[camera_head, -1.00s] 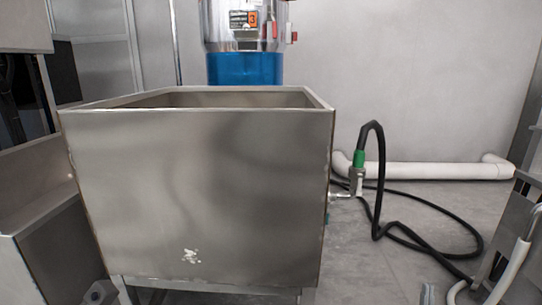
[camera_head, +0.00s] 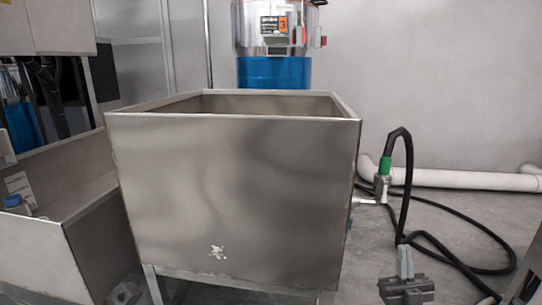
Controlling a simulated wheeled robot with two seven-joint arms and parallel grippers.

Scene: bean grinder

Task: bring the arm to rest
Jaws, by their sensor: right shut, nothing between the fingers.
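My right gripper (camera_head: 404,257) shows at the lower right in the head view, in front of the black hose. Its grey fingers are together with nothing between them, and they point up in the picture. It stands apart from the steel tank (camera_head: 235,205), to the right of it. My left gripper is not in view.
The open steel tank stands in the middle. A black hose (camera_head: 405,175) with a green fitting (camera_head: 385,166) hangs at its right and loops over the floor. A white pipe (camera_head: 455,179) runs along the wall. A blue and chrome machine (camera_head: 274,73) stands behind. A steel trough (camera_head: 85,225) is at left.

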